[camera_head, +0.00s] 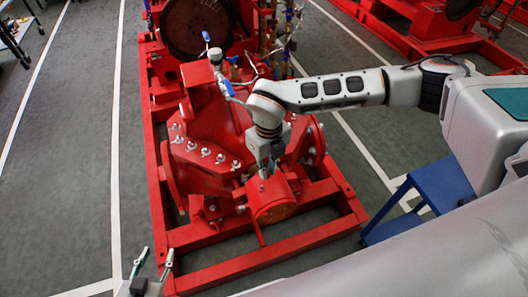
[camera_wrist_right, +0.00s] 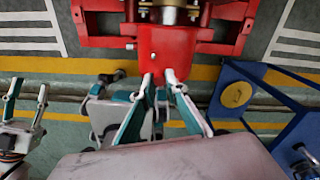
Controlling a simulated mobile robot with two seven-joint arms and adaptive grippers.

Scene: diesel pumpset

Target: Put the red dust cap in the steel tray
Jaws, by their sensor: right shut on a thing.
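My right gripper (camera_head: 266,170) reaches in from the right, with its fingertips at the red drum-shaped end of the pump. In the right wrist view its fingertips (camera_wrist_right: 161,76) are close together against a rounded red part (camera_wrist_right: 165,48). This part looks like the red dust cap, but I cannot make out its edge against the red pump behind. My left gripper (camera_head: 152,264) is open and empty at the bottom left, low over the floor; it also shows in the right wrist view (camera_wrist_right: 26,96). I cannot make out the steel tray in either view.
The red pumpset (camera_head: 205,140) stands on a red frame, with studs and blue-handled valves. A blue stand (camera_head: 440,186) is at the right, under my right arm; a yellow disc (camera_wrist_right: 236,94) shows on it. Open floor lies to the left.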

